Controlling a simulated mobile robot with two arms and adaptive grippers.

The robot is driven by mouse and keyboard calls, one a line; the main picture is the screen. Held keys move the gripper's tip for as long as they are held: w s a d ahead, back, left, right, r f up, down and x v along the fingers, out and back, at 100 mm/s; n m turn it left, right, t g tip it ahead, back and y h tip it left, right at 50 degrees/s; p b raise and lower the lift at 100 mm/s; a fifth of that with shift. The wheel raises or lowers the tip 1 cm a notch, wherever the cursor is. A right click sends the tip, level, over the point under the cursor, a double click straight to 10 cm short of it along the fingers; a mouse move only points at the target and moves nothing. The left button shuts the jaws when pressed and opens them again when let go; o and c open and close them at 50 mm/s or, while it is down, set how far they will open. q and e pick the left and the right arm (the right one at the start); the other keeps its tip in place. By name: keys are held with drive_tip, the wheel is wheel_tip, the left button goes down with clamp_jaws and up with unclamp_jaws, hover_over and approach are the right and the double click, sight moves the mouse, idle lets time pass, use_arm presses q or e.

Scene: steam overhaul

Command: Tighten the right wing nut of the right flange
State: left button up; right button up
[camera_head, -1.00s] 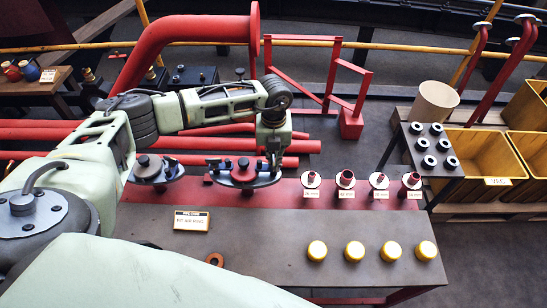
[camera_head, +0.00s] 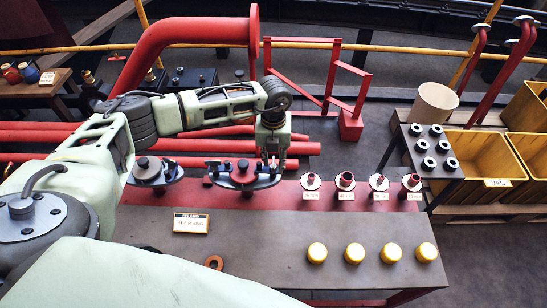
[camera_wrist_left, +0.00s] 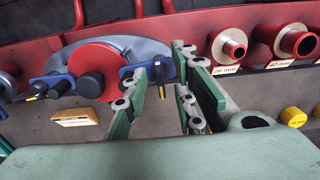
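The right flange (camera_head: 243,174) is a grey-and-red round plate with blue lugs on the red strip of the bench. It also shows in the left wrist view, with a red disc (camera_wrist_left: 95,58) and a dark knob in front. The right wing nut (camera_wrist_left: 161,74) is a small dark piece at the flange's right blue lug. A similar dark piece (camera_wrist_left: 36,92) is at the left lug. My left gripper (camera_head: 272,160) is above the flange's right end. In the wrist view its fingers (camera_wrist_left: 164,88) are apart, with the right wing nut seen between them; contact cannot be told. My right gripper is not in view.
The left flange (camera_head: 152,170) is beside it. Several red pipe fittings (camera_head: 345,181) stand to the right, with several yellow caps (camera_head: 354,253) on the grey bench in front. A sign (camera_head: 191,223) and a ring (camera_head: 214,262) lie near the front. The bench middle is clear.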

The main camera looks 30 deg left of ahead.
use_arm(q)
wheel_tip(320, 180, up, 12)
idle(0.6)
idle(0.5)
